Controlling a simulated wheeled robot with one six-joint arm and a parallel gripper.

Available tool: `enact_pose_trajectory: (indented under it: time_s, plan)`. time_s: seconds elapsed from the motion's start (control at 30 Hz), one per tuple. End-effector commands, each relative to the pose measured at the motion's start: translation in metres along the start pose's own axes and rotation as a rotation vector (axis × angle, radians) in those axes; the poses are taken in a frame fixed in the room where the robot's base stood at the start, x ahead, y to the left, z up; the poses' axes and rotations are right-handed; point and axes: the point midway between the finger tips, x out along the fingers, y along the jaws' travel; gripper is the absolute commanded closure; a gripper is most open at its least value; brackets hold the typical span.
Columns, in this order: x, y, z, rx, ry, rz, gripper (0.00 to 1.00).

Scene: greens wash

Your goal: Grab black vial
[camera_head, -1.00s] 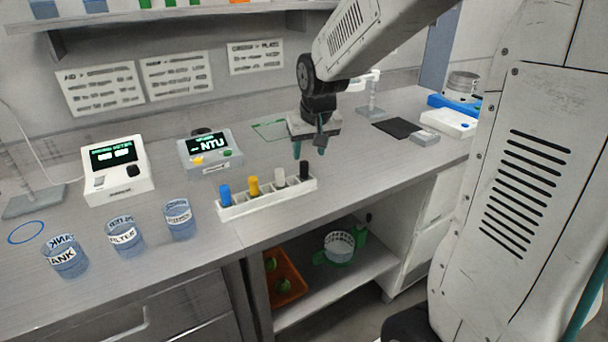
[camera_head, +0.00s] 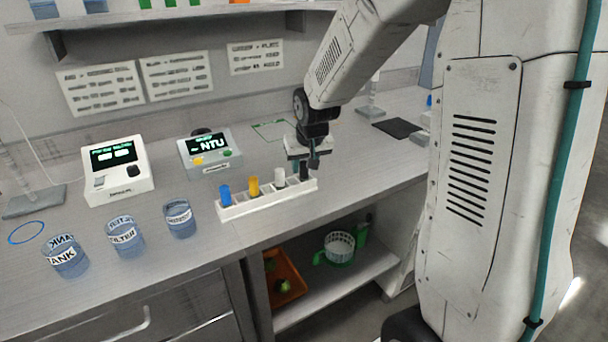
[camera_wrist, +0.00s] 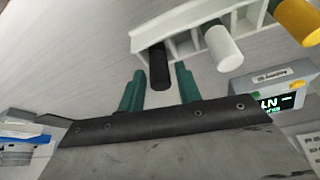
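The black vial (camera_head: 304,173) stands in the right end slot of the white rack (camera_head: 237,210). In the wrist view the black vial (camera_wrist: 160,72) shows between the two green fingertips of my gripper (camera_wrist: 160,78). There is a visible gap on each side of it, and the fingers are apart. In the head view my gripper (camera_head: 307,164) is right at the top of the black vial and partly hides it. I cannot tell exactly how far down the fingers reach.
A white vial (camera_head: 279,178), a yellow vial (camera_head: 253,186) and a blue vial (camera_head: 226,195) stand in the same rack. The NTU meter (camera_head: 209,153) is behind. Labelled beakers (camera_head: 125,237) stand to the left.

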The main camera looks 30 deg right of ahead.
Motion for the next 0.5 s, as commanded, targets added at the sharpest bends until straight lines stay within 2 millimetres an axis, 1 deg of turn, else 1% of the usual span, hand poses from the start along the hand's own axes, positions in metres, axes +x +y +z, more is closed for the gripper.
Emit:
enact_pose_trajectory:
  time_s: [0.03,0.07,0.1,0.37,0.5]
  plan:
    - [-0.0001,0.0000,0.0000,0.000,0.000,0.000,0.81]
    - [-0.0001,0.0000,0.0001,0.000,0.000,0.000,0.89]
    - [-0.0001,0.0000,0.0001,0.000,0.000,0.000,1.00]
    - [-0.0003,0.0000,0.0001,0.000,0.000,0.000,1.00]
    - [-0.0036,0.0000,-0.0015,0.000,0.000,0.000,1.00]
